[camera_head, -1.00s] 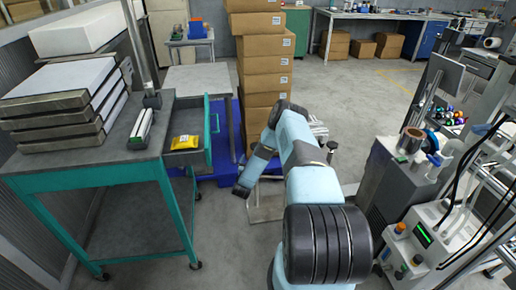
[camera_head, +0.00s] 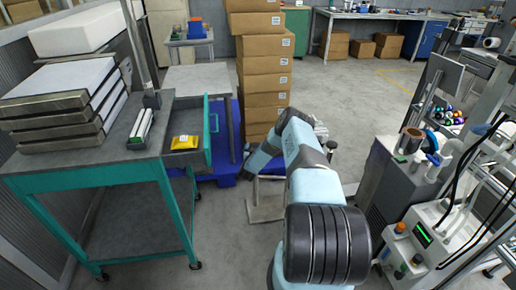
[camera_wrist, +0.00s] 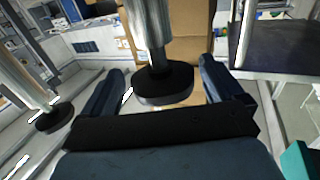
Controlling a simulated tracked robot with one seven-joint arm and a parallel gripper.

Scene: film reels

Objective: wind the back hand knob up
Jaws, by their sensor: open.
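In the wrist view a round black knob (camera_wrist: 163,88) sits on the end of a thick silver cylinder (camera_wrist: 151,28). My gripper (camera_wrist: 162,67) is open, with one dark finger on each side of this knob and a visible gap to both. A second, similar black knob (camera_wrist: 54,117) on a silver cylinder stands farther left, outside the fingers. I cannot tell for sure which of them is the back hand knob. In the head view my arm hides the gripper, and a small dark round knob (camera_head: 332,146) shows just right of the arm.
A teal bench (camera_head: 92,176) with an open drawer (camera_head: 193,140) holding a yellow packet (camera_head: 184,142) is at the left. Stacked cartons (camera_head: 262,72) stand behind my arm. A grey machine (camera_head: 392,185) stands close on the right.

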